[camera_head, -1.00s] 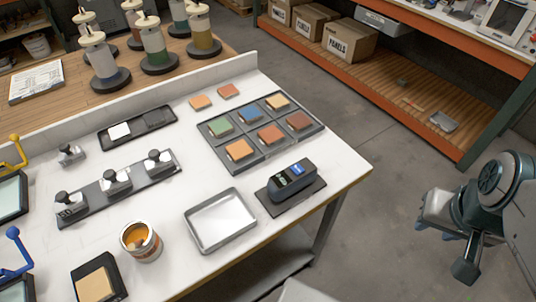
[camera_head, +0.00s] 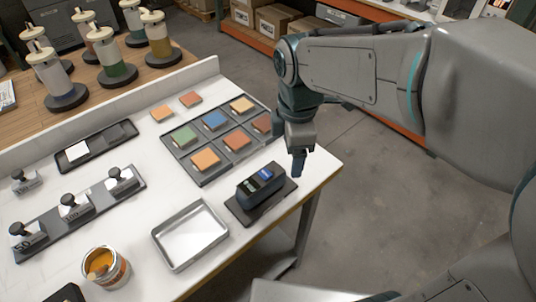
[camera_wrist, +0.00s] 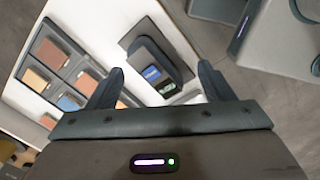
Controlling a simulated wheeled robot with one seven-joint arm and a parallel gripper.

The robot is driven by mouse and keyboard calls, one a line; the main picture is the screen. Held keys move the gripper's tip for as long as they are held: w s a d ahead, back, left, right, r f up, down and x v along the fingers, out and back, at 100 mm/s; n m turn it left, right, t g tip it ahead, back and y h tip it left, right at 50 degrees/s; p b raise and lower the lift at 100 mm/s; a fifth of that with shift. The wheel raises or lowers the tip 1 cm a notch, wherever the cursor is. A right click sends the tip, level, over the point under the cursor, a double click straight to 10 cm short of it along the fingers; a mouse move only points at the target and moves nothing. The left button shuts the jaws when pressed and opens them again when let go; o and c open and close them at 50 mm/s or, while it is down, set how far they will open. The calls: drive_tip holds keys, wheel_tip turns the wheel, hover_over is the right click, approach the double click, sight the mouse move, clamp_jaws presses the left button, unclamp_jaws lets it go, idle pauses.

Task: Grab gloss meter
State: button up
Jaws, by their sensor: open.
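The gloss meter (camera_head: 260,186) is a dark, rounded box with small lit screens on its top. It sits on a dark flat pad (camera_head: 238,211) near the table's right edge. In the wrist view the gloss meter (camera_wrist: 150,62) shows ahead of my fingers, its screens towards me. My gripper (camera_head: 298,170) hangs from the arm just up and right of the meter in the head view. In the wrist view my gripper (camera_wrist: 163,84) has its two fingers spread apart with nothing held between them. I cannot tell the exact height gap to the meter.
A dark tray of coloured sample tiles (camera_head: 206,179) lies beside the meter. An empty metal tray (camera_head: 190,236) is in front of it, with an open can (camera_head: 105,268) further left. Several weights stand on a rack (camera_head: 80,213). The table's right edge is close to the meter.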

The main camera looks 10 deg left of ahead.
sight(261, 178)
drive_tip(key=a+n, duration=0.4)
drive_tip(key=a+f+n, duration=0.1)
drive_tip(key=a+n, duration=0.1)
drive_tip(key=shift+w+a+f+n+g, duration=0.1)
drive_tip(key=shift+w+a+n+g, duration=0.1)
drive_tip(key=shift+n+g, duration=0.15)
wheel_tip(261, 178, down, 14)
drive_tip(key=shift+a+r+p, duration=0.15)
drive_tip(key=shift+p, duration=0.15)
drive_tip(key=c, duration=1.4)
drive_tip(key=shift+o, duration=0.2)
drive_tip(key=shift+r, duration=0.1)
